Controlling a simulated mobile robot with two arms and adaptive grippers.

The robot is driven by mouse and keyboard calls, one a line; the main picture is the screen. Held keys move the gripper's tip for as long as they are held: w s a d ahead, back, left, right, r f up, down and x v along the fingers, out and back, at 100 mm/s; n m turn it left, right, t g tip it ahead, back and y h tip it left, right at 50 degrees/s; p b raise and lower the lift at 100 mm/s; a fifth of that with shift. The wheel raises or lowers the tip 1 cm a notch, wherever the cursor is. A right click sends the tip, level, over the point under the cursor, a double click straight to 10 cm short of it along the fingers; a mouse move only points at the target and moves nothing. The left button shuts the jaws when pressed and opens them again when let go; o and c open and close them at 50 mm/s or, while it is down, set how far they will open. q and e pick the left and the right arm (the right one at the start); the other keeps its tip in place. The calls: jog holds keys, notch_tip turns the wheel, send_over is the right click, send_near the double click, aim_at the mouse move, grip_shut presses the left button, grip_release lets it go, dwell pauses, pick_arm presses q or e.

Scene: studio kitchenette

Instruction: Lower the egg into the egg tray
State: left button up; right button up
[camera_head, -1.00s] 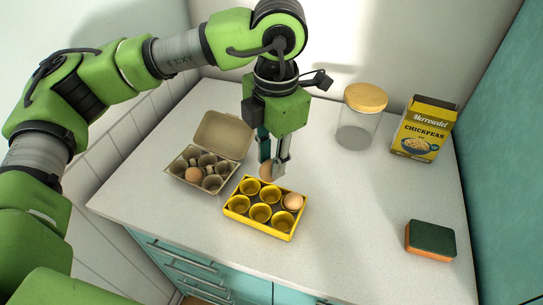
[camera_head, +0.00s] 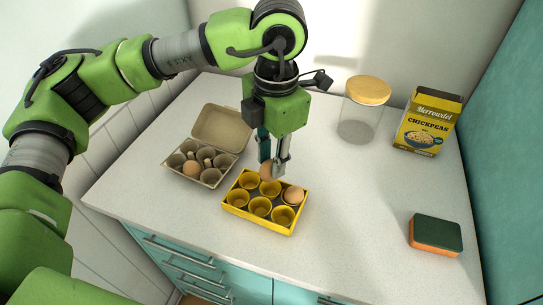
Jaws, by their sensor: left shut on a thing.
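The yellow egg tray (camera_head: 240,214) lies on the counter with two rows of round cups. One brown egg (camera_head: 293,195) sits in its right back cup. My left gripper (camera_head: 271,170) points down over the tray's back edge and is shut on another brown egg (camera_head: 266,172). That egg is over or at the back middle cup, partly hidden by the finger; I cannot tell whether it touches the cup. The other visible cups are empty. My right gripper is not in view.
An open grey egg carton (camera_head: 205,175) with one egg (camera_head: 191,168) stands left of the tray. A glass jar (camera_head: 360,120) with a wooden lid and a chickpeas box (camera_head: 427,122) stand at the back. A sponge (camera_head: 435,234) lies at the right. Counter between is clear.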

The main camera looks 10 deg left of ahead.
pick_arm(q)
jog(key=shift+f+b, duration=1.7)
jog(key=shift+f, duration=0.15)
dwell(0.7)
jog(key=shift+f+b, duration=0.5)
jog(key=shift+f+b, duration=0.4)
jog(key=shift+f, duration=0.05)
dwell(0.3)
jog(key=o, duration=1.2)
jog(key=shift+c, duration=0.2)
